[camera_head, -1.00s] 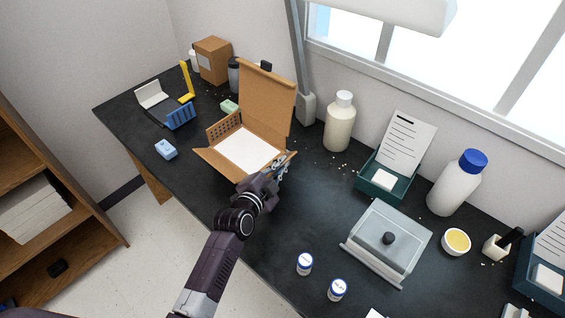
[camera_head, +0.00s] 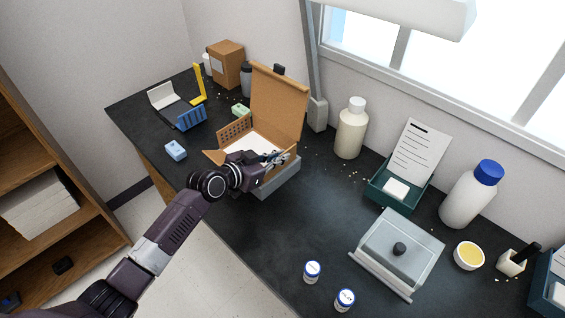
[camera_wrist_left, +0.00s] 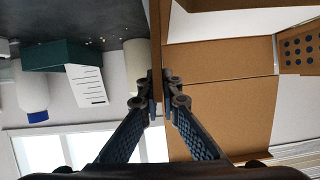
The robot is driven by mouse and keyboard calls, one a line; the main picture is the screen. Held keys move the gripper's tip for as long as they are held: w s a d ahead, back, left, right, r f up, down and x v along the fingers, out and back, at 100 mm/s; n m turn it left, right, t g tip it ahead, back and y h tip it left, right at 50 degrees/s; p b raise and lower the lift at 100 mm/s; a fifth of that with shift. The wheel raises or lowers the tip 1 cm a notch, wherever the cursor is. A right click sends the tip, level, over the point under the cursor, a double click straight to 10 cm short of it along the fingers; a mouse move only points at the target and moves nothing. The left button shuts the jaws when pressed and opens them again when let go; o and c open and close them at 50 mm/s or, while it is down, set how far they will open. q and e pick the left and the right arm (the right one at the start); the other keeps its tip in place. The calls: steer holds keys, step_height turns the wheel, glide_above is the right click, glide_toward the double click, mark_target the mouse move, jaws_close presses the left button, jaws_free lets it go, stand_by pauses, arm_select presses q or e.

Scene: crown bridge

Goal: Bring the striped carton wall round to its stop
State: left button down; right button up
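The open cardboard carton (camera_head: 236,148) stands on a grey base (camera_head: 280,182), with white inside. Its tall plain back wall (camera_head: 278,105) stands up and the wall with round holes (camera_head: 234,130) is raised at the left. My left gripper (camera_head: 281,158) is at the carton's right side. In the left wrist view, a thin brown wall (camera_wrist_left: 155,40) runs edge-on between the fingers (camera_wrist_left: 163,95), which are closed in close around it. I take it as the striped wall, but its stripes cannot be made out. The gripper and forearm hide part of the carton's front. My right gripper is not in view.
A blue rack (camera_head: 191,117) and a light blue block (camera_head: 176,149) lie left of the carton. A cream bottle (camera_head: 351,128) and a teal tray (camera_head: 390,196) stand to its right.

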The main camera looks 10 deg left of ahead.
arm_select(q)
steer(key=shift+w+a+h, duration=0.1)
steer(key=shift+h, duration=0.2)
steer(key=c, duration=2.2)
jaws_free()
steer(key=shift+o, duration=0.2)
steer(key=v, duration=1.2)
steer(key=shift+r, duration=0.2)
